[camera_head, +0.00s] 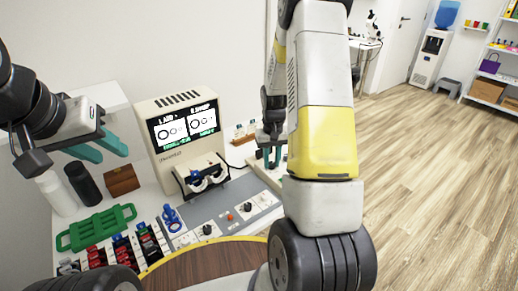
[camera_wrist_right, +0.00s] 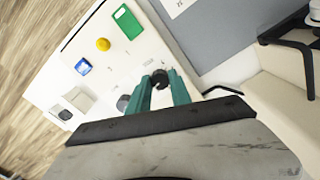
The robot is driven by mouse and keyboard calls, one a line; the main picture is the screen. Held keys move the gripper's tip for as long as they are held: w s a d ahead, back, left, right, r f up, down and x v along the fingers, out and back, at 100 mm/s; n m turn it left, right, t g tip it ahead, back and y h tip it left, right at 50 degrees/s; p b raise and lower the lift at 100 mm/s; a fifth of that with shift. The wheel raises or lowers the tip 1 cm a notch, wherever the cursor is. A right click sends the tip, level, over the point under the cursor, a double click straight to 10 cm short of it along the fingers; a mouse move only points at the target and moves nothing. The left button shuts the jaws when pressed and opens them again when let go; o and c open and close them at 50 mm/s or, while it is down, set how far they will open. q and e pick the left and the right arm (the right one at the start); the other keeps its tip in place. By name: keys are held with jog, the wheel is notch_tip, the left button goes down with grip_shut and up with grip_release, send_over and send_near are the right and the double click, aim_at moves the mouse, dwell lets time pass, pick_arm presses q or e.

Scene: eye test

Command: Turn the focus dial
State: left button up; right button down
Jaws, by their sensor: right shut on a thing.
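In the right wrist view, a round black dial (camera_wrist_right: 160,79) sits on a white panel. The fingertips of my right gripper (camera_wrist_right: 160,75) are at both sides of it and shut on it. Its label is too small to read. In the head view my right gripper (camera_head: 269,157) is over the right end of the bench, partly behind my right arm, and the held dial is hidden. A cream eye-test machine (camera_head: 152,117) with a lit screen (camera_head: 185,124) stands on the bench. My left gripper (camera_head: 112,155) is open and empty at the left, above the bench.
Below the machine, a grey panel (camera_head: 225,220) carries black knobs and a red button. A green tray (camera_head: 97,228), a brown box (camera_head: 121,180) and bottles (camera_head: 83,182) stand left.

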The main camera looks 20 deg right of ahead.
aim_at(272, 164)
jog(key=shift+m, duration=0.6)
jog(key=c, duration=1.2)
grip_release()
jog(key=shift+o, duration=0.2)
notch_tip(272, 164, up, 8)
jog(key=shift+f, duration=0.2)
jog(key=shift+r, duration=0.15)
